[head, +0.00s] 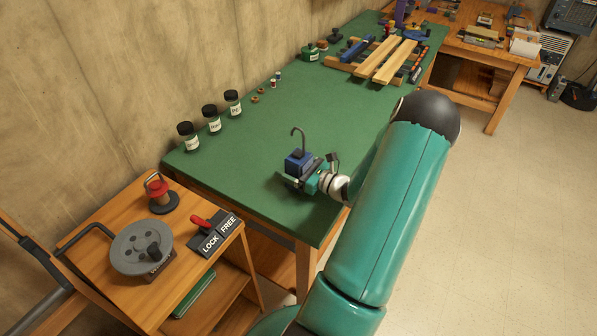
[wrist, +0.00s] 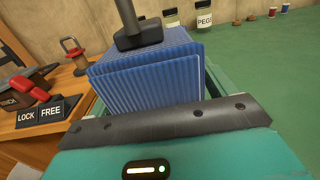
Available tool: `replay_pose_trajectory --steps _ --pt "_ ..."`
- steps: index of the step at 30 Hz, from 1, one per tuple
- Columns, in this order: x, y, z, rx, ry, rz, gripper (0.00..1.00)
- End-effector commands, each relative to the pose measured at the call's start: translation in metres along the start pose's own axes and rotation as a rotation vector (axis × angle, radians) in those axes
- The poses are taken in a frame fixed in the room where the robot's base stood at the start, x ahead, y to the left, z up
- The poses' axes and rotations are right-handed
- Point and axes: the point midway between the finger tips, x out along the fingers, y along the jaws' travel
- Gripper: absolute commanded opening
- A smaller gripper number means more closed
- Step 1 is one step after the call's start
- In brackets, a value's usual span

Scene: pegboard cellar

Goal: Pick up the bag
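I see nothing that I can clearly name as a bag. My gripper (head: 302,174) is over the near part of the green bench. A blue ribbed block (head: 298,161) is right at its front, with a dark hooked rod (head: 298,137) standing up from its top. In the wrist view the block (wrist: 150,75) fills the space just beyond the dark edge of my gripper, and the foot of the rod (wrist: 137,34) rests on it.
The green bench (head: 300,110) is clear behind my gripper. Several labelled jars (head: 210,118) stand along the wall; wooden slats (head: 388,57) lie at the far end. A wooden cart (head: 105,205) with a crank wheel (head: 140,245) and a LOCK/FREE lever (head: 203,224) stands at left.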

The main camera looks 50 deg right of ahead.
Motion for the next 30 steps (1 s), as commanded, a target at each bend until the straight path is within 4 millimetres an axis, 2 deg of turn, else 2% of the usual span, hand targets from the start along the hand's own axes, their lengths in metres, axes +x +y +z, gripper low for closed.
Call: replay_pose_trajectory --steps 1,6,7,15,20,25,30 --pt "0.000 0.000 0.000 0.000 0.000 0.000 0.73" --pt "-0.001 0.000 0.000 0.000 0.000 0.000 0.40" --pt "0.000 0.000 0.000 0.000 -0.001 0.000 0.37" --pt "-0.001 0.000 0.002 -0.001 -0.001 0.000 0.37" --pt "0.000 0.000 0.009 -0.002 -0.001 0.000 0.37" --pt "0.000 0.000 0.033 -0.006 -0.001 0.001 0.37" --pt "-0.017 0.019 0.062 -0.005 0.001 -0.001 0.37"
